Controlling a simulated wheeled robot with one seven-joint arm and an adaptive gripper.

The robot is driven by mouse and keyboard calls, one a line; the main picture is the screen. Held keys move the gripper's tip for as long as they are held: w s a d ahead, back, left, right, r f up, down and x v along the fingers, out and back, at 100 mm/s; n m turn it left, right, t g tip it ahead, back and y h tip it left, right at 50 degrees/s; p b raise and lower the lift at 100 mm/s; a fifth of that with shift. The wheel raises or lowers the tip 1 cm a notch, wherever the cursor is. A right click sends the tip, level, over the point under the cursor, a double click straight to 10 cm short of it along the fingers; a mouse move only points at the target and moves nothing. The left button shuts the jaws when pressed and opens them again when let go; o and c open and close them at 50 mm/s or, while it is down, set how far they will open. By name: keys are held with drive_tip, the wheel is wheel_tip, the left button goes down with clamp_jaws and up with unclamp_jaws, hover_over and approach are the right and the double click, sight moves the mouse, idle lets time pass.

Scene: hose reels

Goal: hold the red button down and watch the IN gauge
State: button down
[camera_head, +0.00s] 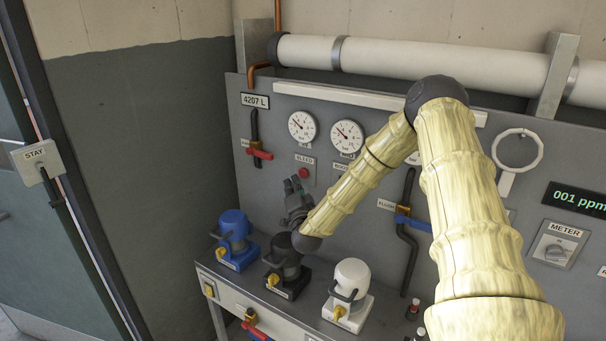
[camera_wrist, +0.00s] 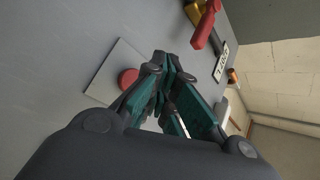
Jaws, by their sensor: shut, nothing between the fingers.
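The red button (camera_head: 304,172) sits on a small plate under the BLEED label on the grey panel. It also shows in the wrist view (camera_wrist: 128,78), just left of my fingers. My gripper (camera_head: 292,184) is shut and empty, its tips close to the button's lower left. I cannot tell whether they touch the panel; they do not cover the button. Two round white gauges, the left one (camera_head: 302,126) and the right one (camera_head: 347,136), hang above the button. Their labels are too small to read. A third gauge (camera_head: 414,158) is mostly hidden behind my arm.
Blue (camera_head: 234,226), black (camera_head: 284,256) and white (camera_head: 352,275) capped units stand on the bench below the panel. A red-handled valve (camera_head: 259,153) is left of the button. A blue-handled valve (camera_head: 412,222) is to the right.

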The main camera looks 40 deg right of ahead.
sight(303, 173)
drive_tip(key=shift+w+d+f, duration=0.3)
drive_tip(key=shift+w+d, duration=0.35)
drive_tip(key=shift+d, duration=0.25)
drive_tip(key=shift+s+r, duration=0.1)
drive_tip(key=shift+d+b, duration=0.15)
drive_tip(key=shift+b, duration=0.2)
idle(0.6)
drive_tip(key=shift+w+d, duration=0.2)
drive_tip(key=shift+w, duration=0.05)
